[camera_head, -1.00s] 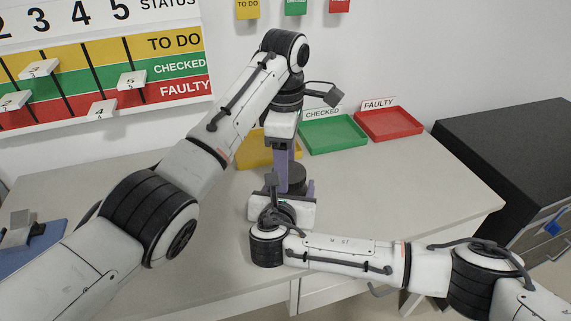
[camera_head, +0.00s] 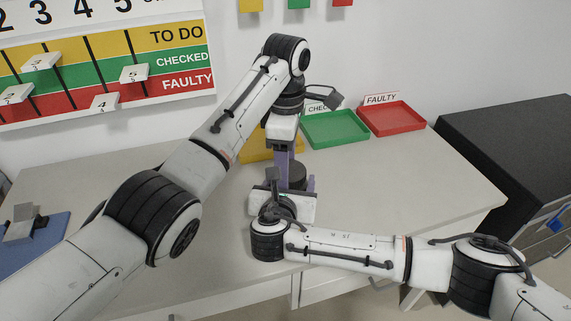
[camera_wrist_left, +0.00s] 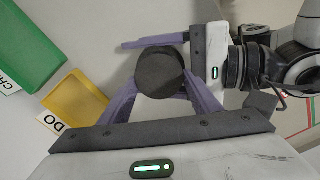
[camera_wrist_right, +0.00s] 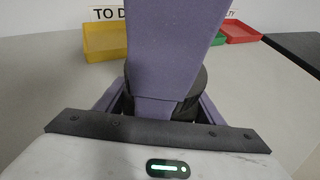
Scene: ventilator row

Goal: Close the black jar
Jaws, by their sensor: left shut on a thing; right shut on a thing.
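The black jar (camera_head: 297,174) stands upright on the table in the head view, partly hidden by my grippers. Its round dark top shows in the left wrist view (camera_wrist_left: 160,72), and its dark side shows in the right wrist view (camera_wrist_right: 201,82). My left gripper (camera_head: 284,165) reaches down from above, its purple fingers shut on the jar's top, which looks like the lid. My right gripper (camera_head: 293,188) comes in low from the front, its fingers shut around the jar's lower body. A left finger hides much of the jar in the right wrist view. Any gap under the lid cannot be made out.
Behind the jar are a yellow tray (camera_wrist_left: 75,103), a green tray (camera_head: 335,129) and a red tray (camera_head: 392,118). A blue mat (camera_head: 40,240) with a grey device lies at left. A dark cabinet (camera_head: 515,150) stands at right. The table's right part is clear.

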